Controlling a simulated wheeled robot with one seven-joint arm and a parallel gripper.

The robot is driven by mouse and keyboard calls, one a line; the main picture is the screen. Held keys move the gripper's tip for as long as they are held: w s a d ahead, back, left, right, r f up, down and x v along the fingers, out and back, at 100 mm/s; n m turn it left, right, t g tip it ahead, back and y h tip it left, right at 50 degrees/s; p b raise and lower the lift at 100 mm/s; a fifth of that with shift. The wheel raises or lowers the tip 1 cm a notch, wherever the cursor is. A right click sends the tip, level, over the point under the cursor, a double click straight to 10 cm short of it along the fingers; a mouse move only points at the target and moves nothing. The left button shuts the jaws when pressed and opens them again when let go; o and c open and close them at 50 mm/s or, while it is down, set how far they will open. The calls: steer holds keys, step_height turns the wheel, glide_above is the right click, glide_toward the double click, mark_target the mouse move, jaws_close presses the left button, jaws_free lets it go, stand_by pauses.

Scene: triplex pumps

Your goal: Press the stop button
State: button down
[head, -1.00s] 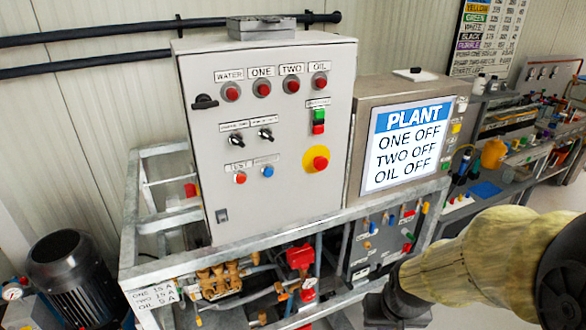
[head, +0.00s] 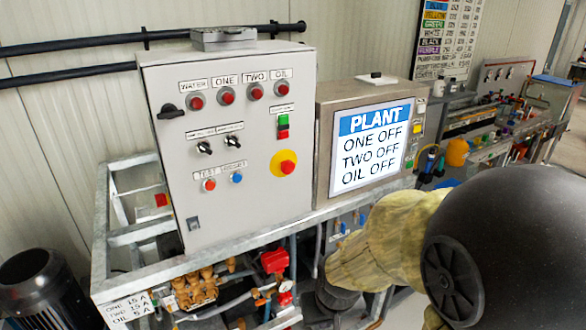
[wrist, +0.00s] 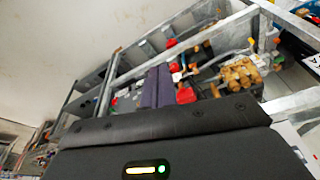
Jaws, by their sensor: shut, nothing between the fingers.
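The grey control cabinet (head: 235,130) stands upright left of centre in the head view. On its right side a green button (head: 283,121) sits directly above a red button (head: 283,134); their small label is unreadable. Below them is a red mushroom button (head: 287,167) on a yellow disc. I cannot tell from labels which is the stop button. My gripper (wrist: 159,72) shows in the wrist view with its two dark fingers together and empty, in front of the frame's lower pipework. In the head view my arm is at the lower right, apart from the buttons.
A screen box (head: 372,145) reading PLANT, ONE OFF, TWO OFF, OIL OFF stands right of the cabinet. The galvanised frame (head: 215,243) runs below both, with brass pump fittings (head: 195,288) under it. A black motor (head: 42,285) stands lower left. Space before the cabinet face looks clear.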

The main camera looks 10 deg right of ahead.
steer(key=w+d+r+m+t+y+p, duration=0.1)
steer(key=w+r+m+t+p, duration=0.2)
steer(key=w+r+m+p, duration=0.3)
steer(key=w+d+r+m+t+y+p, duration=0.1)
steer(key=w+r+m+t+p, duration=0.2)
steer(key=r, duration=1.7)
steer(key=w+m+p, duration=0.3)
steer(key=w+m, duration=0.3)
steer(key=w, duration=0.3)
steer(key=shift+w+d, duration=0.25)
steer(key=shift+w, duration=0.05)
steer(key=b, duration=0.2)
glide_toward(290, 172)
step_height(290, 172, down, 4)
steer(key=shift+w+a+f+p, duration=0.1)
steer(key=shift+w+a+p, duration=0.15)
steer(key=shift+w+p, duration=0.6)
steer(key=shift+w+a+f+p, duration=0.1)
steer(key=shift+w+a+p, duration=0.15)
steer(key=shift+w+p, duration=0.6)
